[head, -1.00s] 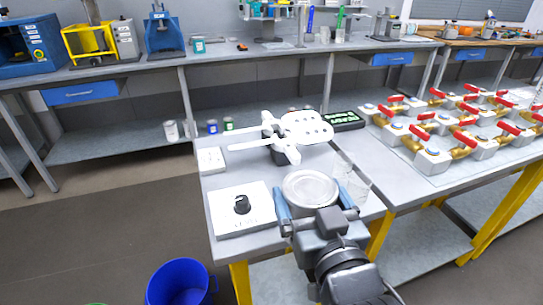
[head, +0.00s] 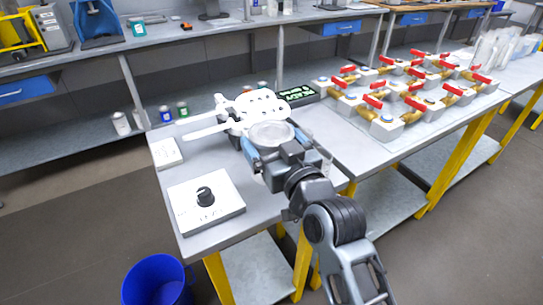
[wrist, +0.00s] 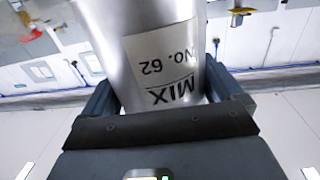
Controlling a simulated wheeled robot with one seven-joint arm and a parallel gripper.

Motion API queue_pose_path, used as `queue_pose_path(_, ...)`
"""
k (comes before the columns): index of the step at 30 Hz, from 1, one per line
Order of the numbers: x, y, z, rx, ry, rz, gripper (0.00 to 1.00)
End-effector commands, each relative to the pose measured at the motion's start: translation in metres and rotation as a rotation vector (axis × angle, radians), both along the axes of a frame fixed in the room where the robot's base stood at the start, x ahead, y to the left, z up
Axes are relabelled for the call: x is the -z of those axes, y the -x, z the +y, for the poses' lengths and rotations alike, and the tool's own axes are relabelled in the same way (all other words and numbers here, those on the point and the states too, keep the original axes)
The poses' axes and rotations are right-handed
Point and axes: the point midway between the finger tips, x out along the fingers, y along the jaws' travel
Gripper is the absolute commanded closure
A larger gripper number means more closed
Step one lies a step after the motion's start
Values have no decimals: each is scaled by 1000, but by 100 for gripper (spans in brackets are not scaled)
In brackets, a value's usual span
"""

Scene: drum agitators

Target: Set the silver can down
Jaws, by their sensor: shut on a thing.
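The silver can (head: 271,135) is in my gripper (head: 268,150), above the grey bench and close to the white agitator arms in the head view. The can's base is hidden in the head view. The white agitator (head: 245,110) has flat arms and a round perforated plate, partly hidden by my gripper and the can.
A white box with a black knob (head: 206,205) and a smaller white box (head: 167,153) stand on the bench's left. A green-lit display (head: 299,94) is behind. Valves with red handles (head: 385,100) fill the right bench. A blue bucket (head: 155,283) is on the floor.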

Motion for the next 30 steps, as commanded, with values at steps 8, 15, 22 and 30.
queue_pose_path(8,27,-3,-1,0,-1,2,53)
queue_pose_path(15,41,-3,-1,0,-1,-3,53)
queue_pose_path(22,42,-3,-1,0,-1,-3,53)
queue_pose_path(30,44,-3,-1,0,0,0,0)
